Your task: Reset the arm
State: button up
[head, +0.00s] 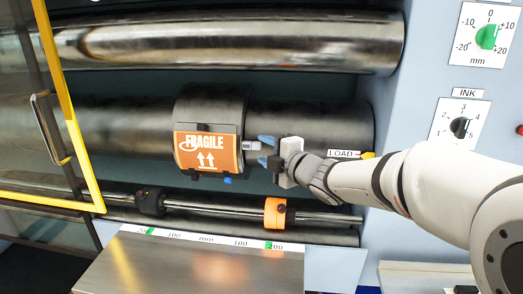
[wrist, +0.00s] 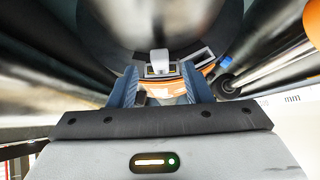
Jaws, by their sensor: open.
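My gripper (head: 268,153) is at the right side of the black cylinder sleeve that carries an orange FRAGILE plate (head: 206,152). In the wrist view my gripper (wrist: 160,88) has its two blue fingers apart, with a small light-coloured block (wrist: 159,57) beyond and between the tips. In the head view a short pale peg (head: 251,146) sits between the plate and the fingertips. I cannot tell whether the fingers touch it. My arm reaches in from the right, roughly level.
A glossy roller (head: 240,42) runs above. Below is a rod with a black collar (head: 150,201) and an orange collar (head: 275,213), over a metal table (head: 190,265) with a scale. A yellow-edged door (head: 75,130) stands at left. Dial panels (head: 460,125) are at right.

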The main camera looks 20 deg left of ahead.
jog(key=s+d+f+m+t+h+p, duration=0.1)
jog(key=d+f+m+h, duration=0.1)
jog(key=d+m+h, duration=0.8)
jog(key=s+d+f+m+t+h+p, duration=0.15)
jog(key=d+m, duration=0.35)
jog(key=d, duration=1.1)
jog(key=s+d+f+m+g, duration=0.2)
jog(key=s+d+m+g, duration=0.1)
jog(key=s, duration=0.4)
jog(key=s+d+f+m+g+h+p, duration=0.1)
jog(key=s+d+f+m+g, duration=0.2)
jog(key=s, duration=0.4)
jog(key=s+d+f+m+g+h, duration=0.1)
jog(key=s+d+f+m+g, duration=0.2)
jog(key=s+d+m, duration=0.2)
jog(key=s+m, duration=0.2)
jog(key=shift+s+f, duration=0.2)
jog(key=shift+s, duration=0.1)
jog(key=shift+h, duration=0.25)
jog(key=shift+c, duration=0.3)
jog(key=shift+c, duration=0.7)
